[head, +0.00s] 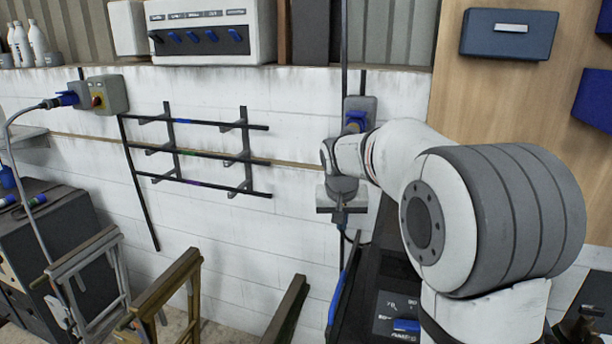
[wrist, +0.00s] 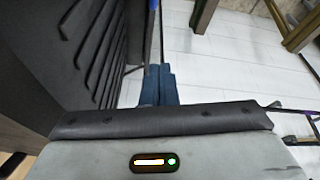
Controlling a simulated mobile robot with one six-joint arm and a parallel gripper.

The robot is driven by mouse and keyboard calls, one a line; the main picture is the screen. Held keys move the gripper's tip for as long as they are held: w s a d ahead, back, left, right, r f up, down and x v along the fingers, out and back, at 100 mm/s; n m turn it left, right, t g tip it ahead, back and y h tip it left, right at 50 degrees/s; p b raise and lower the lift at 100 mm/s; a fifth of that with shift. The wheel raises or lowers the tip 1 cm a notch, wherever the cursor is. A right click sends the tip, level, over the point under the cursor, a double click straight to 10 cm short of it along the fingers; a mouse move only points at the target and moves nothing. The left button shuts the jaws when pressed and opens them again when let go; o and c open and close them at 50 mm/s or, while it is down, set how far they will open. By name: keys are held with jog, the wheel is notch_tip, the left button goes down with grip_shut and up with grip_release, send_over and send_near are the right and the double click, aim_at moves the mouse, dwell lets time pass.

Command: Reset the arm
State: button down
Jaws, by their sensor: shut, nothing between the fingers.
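My white and grey arm fills the right side of the head view and reaches left toward the brick wall. My gripper (head: 340,219) hangs at its end, pointing down, in front of the white wall. In the wrist view the two dark blue fingers (wrist: 158,72) are together with nothing between them. The gripper is shut and empty. In the head view it is just below a grey wall socket with a blue plug (head: 356,120); I cannot tell whether they touch.
A black wall rack (head: 195,155) is left of my gripper. Wooden trestles (head: 165,285) stand in front. A dark machine (head: 388,290) with a blue button is below my arm. A blue box (head: 508,34) hangs upper right.

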jog(key=s+r+n, duration=0.2)
jog(key=s, duration=1.1)
jog(key=s+d+f+b, duration=0.1)
jog(key=s+f, duration=0.2)
jog(key=s, duration=0.6)
jog(key=s+f+y+b, duration=0.1)
jog(key=s+f, duration=0.3)
jog(key=s, duration=0.5)
jog(key=shift+d+g, duration=0.3)
jog(key=shift+d, duration=0.1)
jog(key=shift+f, duration=0.1)
